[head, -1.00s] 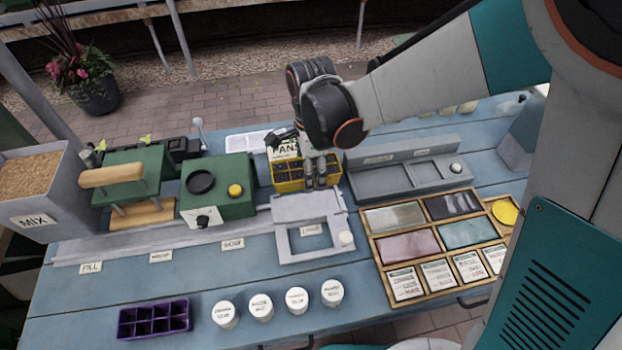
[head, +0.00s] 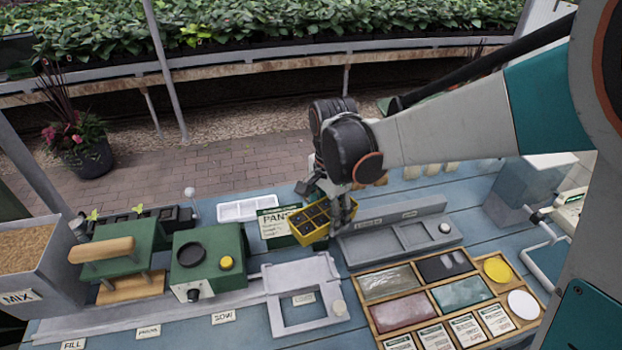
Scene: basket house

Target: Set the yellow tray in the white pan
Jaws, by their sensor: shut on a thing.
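The yellow tray (head: 308,236) has several dark cells. It shows in the head view right of the middle, turned at an angle and apparently raised off the bench. My gripper (head: 340,214) is shut on its right part, and the fingers and wrist hide some of that end. The white pan (head: 246,209) is shallow with divided sections. It lies empty at the back of the blue bench, left of the tray. The gripper and tray are apart from the pan, with the green PANS box between them.
The green PANS box (head: 276,228) stands close to the tray's left end. A grey fixture (head: 395,240) lies to the right. A white frame (head: 302,297) sits in front. A green machine (head: 209,262) stands left, with a thin knobbed lever (head: 190,200) behind it.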

